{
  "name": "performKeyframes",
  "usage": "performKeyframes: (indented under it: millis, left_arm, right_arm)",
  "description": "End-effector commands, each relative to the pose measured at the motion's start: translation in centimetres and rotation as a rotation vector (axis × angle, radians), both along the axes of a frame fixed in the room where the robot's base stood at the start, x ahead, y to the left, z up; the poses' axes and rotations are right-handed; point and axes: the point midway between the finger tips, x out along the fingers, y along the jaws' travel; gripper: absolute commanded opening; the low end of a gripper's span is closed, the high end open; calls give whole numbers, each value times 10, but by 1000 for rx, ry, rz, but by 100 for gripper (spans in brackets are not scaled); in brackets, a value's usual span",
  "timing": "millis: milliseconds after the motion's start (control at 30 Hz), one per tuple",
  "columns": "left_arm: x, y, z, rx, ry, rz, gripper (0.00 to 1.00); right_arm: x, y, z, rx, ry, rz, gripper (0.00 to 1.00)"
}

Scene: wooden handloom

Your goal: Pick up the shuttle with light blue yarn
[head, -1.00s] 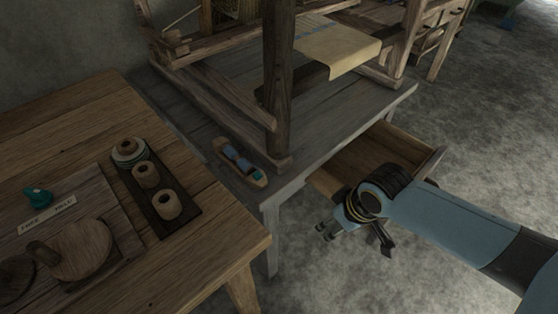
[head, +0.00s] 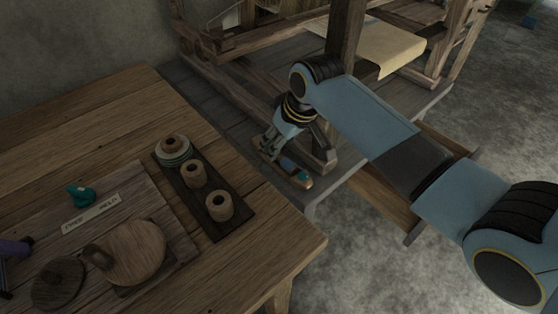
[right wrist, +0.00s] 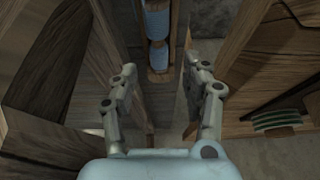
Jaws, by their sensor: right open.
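The wooden shuttle (head: 297,179) with light blue yarn lies on the grey bench of the loom, beside the foot of a dark post. My right gripper (head: 272,147) is over it and hides part of it in the head view. In the right wrist view the shuttle (right wrist: 157,35) with its blue yarn lies between the lines of the two fingers, ahead of the tips. The right gripper (right wrist: 160,72) is open and empty there. I cannot tell whether the fingers touch the shuttle. My left gripper is not in view.
The loom post (head: 346,35) stands close to my right arm. A pulled-out drawer (head: 380,195) is below that arm. The wooden table (head: 110,115) at left bears a dark tray (head: 228,232) with several spools, a round wooden lid (head: 135,250) and a teal object (head: 80,195).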

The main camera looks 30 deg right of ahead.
Motion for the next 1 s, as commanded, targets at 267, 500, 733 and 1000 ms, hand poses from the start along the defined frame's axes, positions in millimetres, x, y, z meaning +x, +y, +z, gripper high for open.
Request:
performKeyframes:
  millis: [267,500,733,1000]
  left_arm:
    - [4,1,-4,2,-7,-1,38]
    - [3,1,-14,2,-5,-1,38]
    - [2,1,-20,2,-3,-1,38]
    - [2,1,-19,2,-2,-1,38]
  right_arm:
    - [32,4,-1,0,0,0,48]
    - [49,7,-26,0,5,0,48]
    - [59,8,-47,-1,1,0,48]
    - [59,8,-46,-1,0,1,42]
